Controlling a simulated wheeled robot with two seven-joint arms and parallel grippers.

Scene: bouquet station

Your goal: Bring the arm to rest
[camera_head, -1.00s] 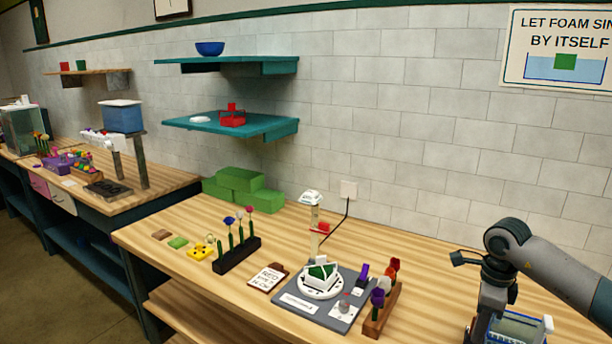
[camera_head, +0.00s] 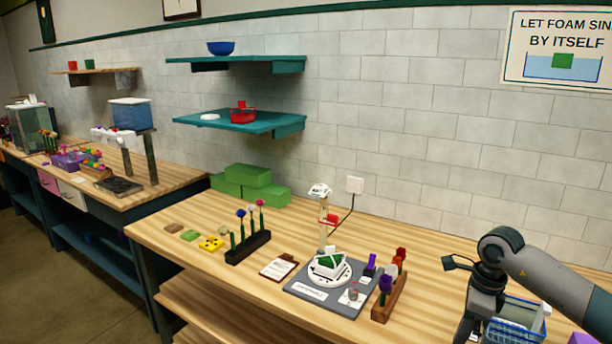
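My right arm comes in from the right, and its gripper (camera_head: 474,322) points down at the right end of the wooden table (camera_head: 205,277). It is beside a blue basket (camera_head: 515,322), overlapping its left side in the picture. The fingertips are cut off by the lower frame edge, so I cannot tell whether it is open or holds anything. My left arm and gripper are not in view.
On the table stand a grey board with a white turntable (camera_head: 330,272) and green foam, a wooden flower rack (camera_head: 390,300), a black flower rack (camera_head: 248,248), a clipboard (camera_head: 279,267) and green blocks (camera_head: 250,188). Teal shelves (camera_head: 240,122) hang above. The back right tabletop is clear.

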